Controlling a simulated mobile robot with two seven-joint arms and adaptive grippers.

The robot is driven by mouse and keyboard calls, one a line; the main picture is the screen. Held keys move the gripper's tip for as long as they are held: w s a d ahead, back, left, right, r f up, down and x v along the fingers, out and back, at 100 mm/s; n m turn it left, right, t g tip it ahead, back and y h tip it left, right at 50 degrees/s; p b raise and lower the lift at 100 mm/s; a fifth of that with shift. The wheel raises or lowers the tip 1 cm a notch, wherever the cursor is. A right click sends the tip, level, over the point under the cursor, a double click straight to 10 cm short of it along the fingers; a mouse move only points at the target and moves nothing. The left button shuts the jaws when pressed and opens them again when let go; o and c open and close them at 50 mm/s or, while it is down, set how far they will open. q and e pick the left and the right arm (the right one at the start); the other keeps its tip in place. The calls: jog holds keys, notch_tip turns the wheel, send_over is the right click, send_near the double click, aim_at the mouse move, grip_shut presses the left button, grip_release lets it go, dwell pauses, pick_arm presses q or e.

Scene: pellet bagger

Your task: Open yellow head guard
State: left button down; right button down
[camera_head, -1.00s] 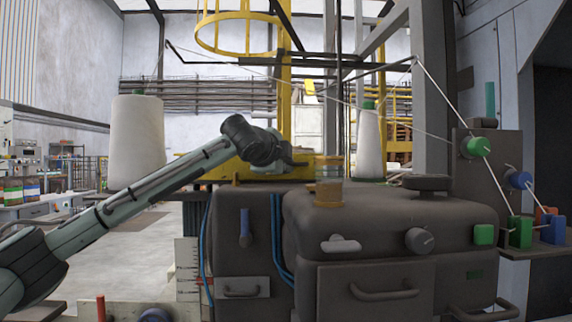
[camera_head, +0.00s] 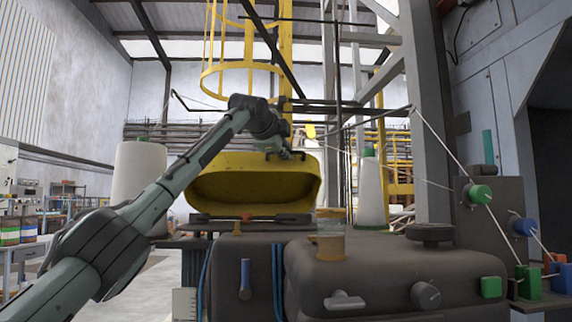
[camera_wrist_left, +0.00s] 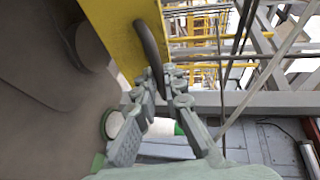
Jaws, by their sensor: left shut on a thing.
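The yellow head guard (camera_head: 252,170) stands tilted up on top of the dark machine, its hollow dark-yellow underside facing me. My left gripper (camera_head: 286,153) is at the guard's upper right edge. In the left wrist view, the guard is a yellow panel (camera_wrist_left: 122,28) with a dark curved handle (camera_wrist_left: 148,45). The left gripper's fingers (camera_wrist_left: 164,84) are shut around the handle's lower end; the exact contact is partly hidden. Under the raised guard, a dark plate with small orange-red parts (camera_head: 248,217) is uncovered. My right gripper is not in view.
A white bobbin (camera_head: 138,175) stands left of the guard and another (camera_head: 371,190) to its right. A translucent amber cup (camera_head: 331,245) and a dark round knob (camera_head: 429,232) sit on the machine top. A yellow ladder cage (camera_head: 240,75) rises behind.

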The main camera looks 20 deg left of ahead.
pick_arm(q)
jog(key=shift+r, duration=0.25)
jog(key=c, duration=1.6)
grip_release()
jog(key=shift+s, duration=0.1)
jog(key=s, duration=0.4)
jog(key=s+r, duration=0.1)
jog(key=s, duration=0.2)
jog(key=s+r, duration=0.1)
jog(key=s, duration=0.3)
jog(key=shift+s+r, duration=0.1)
jog(key=shift+s, duration=0.25)
